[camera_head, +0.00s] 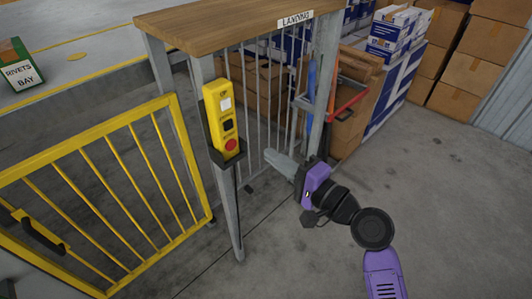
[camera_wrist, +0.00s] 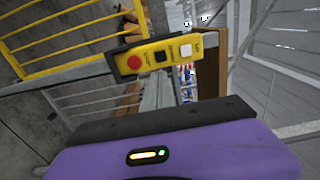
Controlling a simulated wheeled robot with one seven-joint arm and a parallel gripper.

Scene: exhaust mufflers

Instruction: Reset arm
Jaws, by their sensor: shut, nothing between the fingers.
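My gripper (camera_head: 268,155) is in the middle of the head view, at the end of my purple and black arm. It is shut and empty, pointing left toward the yellow control pendant. The pendant (camera_head: 222,118) has a white, a black and a red button and sits in a dark holder on the grey post. A gap shows between my gripper and the pendant. In the wrist view the pendant (camera_wrist: 166,54) lies sideways beyond my purple gripper body, and the grey fingers (camera_wrist: 158,92) point up toward it.
A yellow gate (camera_head: 105,185) stands at the left. A wooden-topped landing (camera_head: 225,22) with grey railings is behind the pendant. Cardboard boxes (camera_head: 478,75) and blue-white cartons stand at the back right. A blue-handled and a red-handled tool hang near the right post. The floor at right is clear.

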